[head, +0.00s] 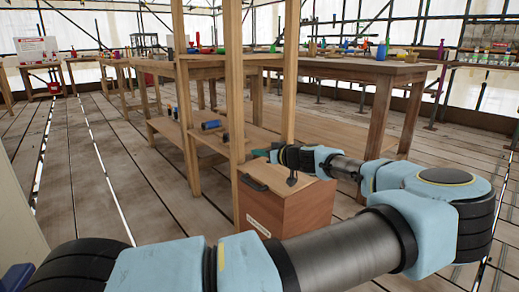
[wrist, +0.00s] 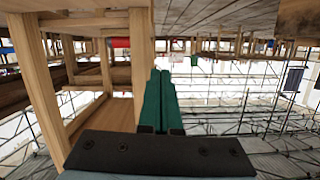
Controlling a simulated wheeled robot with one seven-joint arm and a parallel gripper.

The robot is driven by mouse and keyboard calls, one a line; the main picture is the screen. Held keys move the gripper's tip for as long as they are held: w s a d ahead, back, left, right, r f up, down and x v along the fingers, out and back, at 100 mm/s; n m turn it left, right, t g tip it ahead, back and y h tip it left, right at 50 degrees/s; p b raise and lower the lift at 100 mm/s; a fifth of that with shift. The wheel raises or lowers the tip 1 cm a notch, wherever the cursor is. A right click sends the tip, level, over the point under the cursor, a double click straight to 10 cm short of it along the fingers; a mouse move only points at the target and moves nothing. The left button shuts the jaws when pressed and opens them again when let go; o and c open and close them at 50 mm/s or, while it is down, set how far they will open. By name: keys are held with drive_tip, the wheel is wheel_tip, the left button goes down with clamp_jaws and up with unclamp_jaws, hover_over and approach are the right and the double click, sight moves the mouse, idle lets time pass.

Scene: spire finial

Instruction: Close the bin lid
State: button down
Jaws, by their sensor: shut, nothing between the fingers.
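The bin (head: 290,215) is a brown wooden box with a pale label on its front, standing on the plank floor in the head view. Its lid (head: 282,185) has a black handle (head: 254,183) at the front left. The lid looks about flat on the box, with no clear gap, but my arm hides part of its back and right. My gripper (head: 262,152) is above the bin's back left, beside a wooden post. In the wrist view, my gripper's green fingers (wrist: 160,85) are together and empty. That view looks upside down.
A wooden post (head: 235,110) rises close to the bin's left, near my gripper. Workbenches (head: 350,68) with many small items stand behind. A shelf under the bench holds dark cylinders (head: 211,125). The plank floor (head: 90,170) at the left is open.

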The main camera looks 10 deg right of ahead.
sight(254, 186)
drive_tip(key=shift+n+h, duration=0.4)
drive_tip(key=shift+n, duration=0.3)
drive_tip(key=f+b, duration=0.1)
drive_tip(key=f, duration=0.2)
drive_tip(key=a+f+b, duration=0.1)
drive_tip(key=f+b, duration=0.1)
drive_tip(key=f, duration=0.1)
drive_tip(key=s+a+f+b, duration=0.1)
drive_tip(key=f+b, duration=0.1)
drive_tip(key=f, duration=0.2)
drive_tip(key=shift+a+f, duration=0.1)
drive_tip(key=shift+s+a+f+b, duration=0.1)
drive_tip(key=shift+f+b, duration=0.35)
drive_tip(key=shift+f, duration=0.1)
drive_tip(key=shift+f, duration=0.1)
